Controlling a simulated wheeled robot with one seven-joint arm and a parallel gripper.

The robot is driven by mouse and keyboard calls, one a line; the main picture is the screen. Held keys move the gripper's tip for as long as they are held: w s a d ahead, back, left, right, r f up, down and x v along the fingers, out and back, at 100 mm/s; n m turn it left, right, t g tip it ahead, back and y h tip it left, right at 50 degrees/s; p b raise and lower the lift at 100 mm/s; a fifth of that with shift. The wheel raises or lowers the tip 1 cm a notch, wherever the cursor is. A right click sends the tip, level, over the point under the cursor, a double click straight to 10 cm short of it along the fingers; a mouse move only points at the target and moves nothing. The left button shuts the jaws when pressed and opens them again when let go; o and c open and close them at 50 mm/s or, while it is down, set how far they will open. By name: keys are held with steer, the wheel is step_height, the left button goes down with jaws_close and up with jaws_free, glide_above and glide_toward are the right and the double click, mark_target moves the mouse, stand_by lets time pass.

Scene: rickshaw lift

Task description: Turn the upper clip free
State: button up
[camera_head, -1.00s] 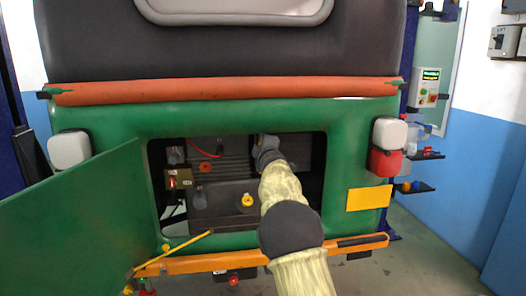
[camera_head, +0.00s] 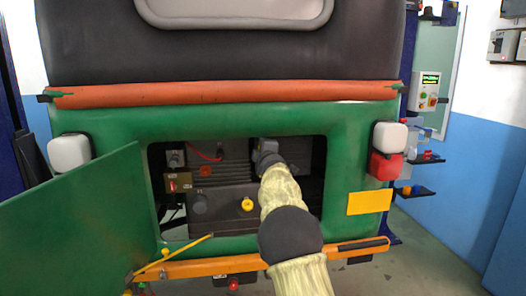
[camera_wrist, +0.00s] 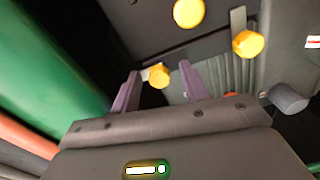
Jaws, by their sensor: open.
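My gripper (camera_wrist: 160,68) is open, its two purple-grey fingers reaching into the engine bay. A yellow clip knob (camera_wrist: 158,75) on a thin metal strip shows between the fingers, nearer the green body side than the other clip; I take it as the upper clip. I cannot tell whether the fingers touch it. A second yellow clip knob (camera_wrist: 248,43) sits on a metal strip to the right, apart from the fingers. In the head view my arm enters the open bay, and my gripper (camera_head: 266,146) is small there; both clips are hidden.
The green rear body (camera_head: 235,115) frames the bay, with an open green flap (camera_head: 75,225) at left. A yellow round cap (camera_head: 247,204) is on the dark engine block, left of my arm. An orange bumper bar (camera_head: 205,262) runs below. A grey cylinder (camera_wrist: 288,98) lies right of my gripper.

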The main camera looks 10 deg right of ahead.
steer(key=s+b, duration=0.7)
steer(key=s, duration=1)
steer(key=shift+s, duration=0.2)
